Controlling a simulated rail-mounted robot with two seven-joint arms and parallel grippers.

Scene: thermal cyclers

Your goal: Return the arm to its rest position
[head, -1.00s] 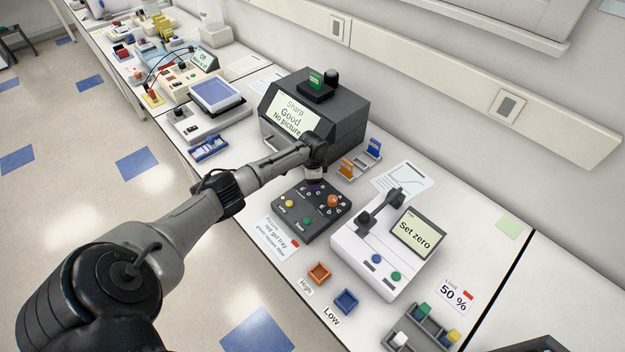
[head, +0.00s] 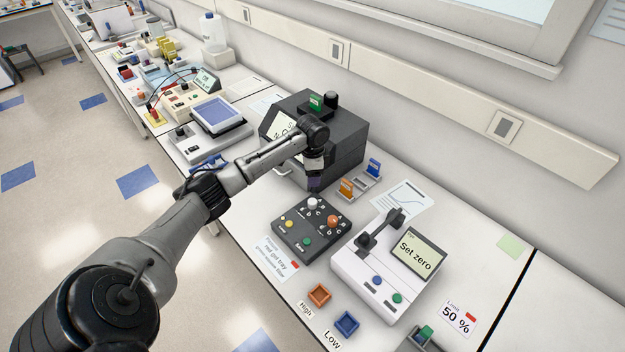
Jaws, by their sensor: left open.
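My left arm comes in from the lower left and reaches over the bench. Its gripper (head: 315,184) points down just above the far edge of the dark control box (head: 305,243), in front of the dark grey imager (head: 348,140). The gripper is small in view; I see nothing held in it. The control box carries a white knob (head: 312,203), an orange knob (head: 333,221), and yellow and green buttons. The arm covers part of the imager's screen. My right gripper is not in view.
A white instrument (head: 378,268) with a "Set zero" screen stands right of the control box. A small rack (head: 365,186) with orange and blue pieces is close to the gripper on its right. Orange (head: 319,294) and blue (head: 346,323) trays lie in front. The wall is behind.

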